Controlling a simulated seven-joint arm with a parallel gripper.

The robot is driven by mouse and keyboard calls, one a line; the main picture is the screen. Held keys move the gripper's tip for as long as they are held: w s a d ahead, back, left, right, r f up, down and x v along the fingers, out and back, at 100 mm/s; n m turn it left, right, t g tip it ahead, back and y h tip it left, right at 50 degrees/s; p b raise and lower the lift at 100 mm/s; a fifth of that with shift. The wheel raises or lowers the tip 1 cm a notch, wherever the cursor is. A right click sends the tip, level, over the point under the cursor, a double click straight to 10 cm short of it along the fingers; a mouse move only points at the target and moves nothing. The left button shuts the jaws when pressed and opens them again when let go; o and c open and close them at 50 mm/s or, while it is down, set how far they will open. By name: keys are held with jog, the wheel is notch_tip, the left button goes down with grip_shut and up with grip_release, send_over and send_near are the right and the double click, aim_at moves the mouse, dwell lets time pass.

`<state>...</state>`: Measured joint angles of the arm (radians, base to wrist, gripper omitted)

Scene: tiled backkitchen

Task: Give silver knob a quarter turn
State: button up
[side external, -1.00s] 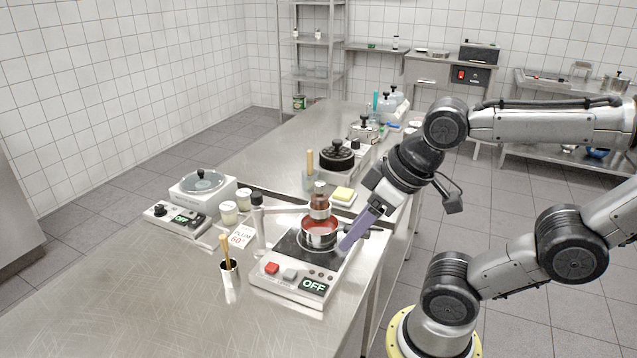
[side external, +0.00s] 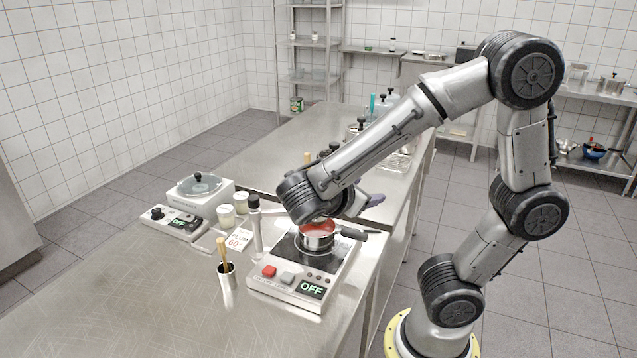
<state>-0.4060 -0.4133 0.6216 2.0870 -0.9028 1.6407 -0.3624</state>
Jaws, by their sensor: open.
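A hotplate unit (side external: 262,286) stands near the bench's right edge. Its front panel has a red button (side external: 269,271), a grey-silver control (side external: 287,279) that may be the silver knob, and a display (side external: 311,289) reading OFF. I cannot make out which way the control points. A small pot (side external: 317,242) with red contents sits on the dark plate, its black handle to the right. My gripper (side external: 374,200), with purple fingers, is behind and above the pot, pointing right, well away from the panel. It is open and empty; my wrist partly hides it.
A metal cup with a wooden-handled tool (side external: 228,283) stands left of the hotplate. A black-capped bottle (side external: 255,228), a PLUM 60 card (side external: 239,241) and white jars (side external: 226,215) are behind. A second device (side external: 175,224) reads OFF. The front left bench is clear.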

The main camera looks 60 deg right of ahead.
jog(key=w+a+f+n+t+h, duration=0.4)
jog(key=w+a+n+t, duration=0.3)
jog(key=a+n, duration=0.2)
jog(key=x, duration=1.4)
jog(key=shift+r, duration=0.3)
jog(key=shift+w, duration=0.1)
grip_shut()
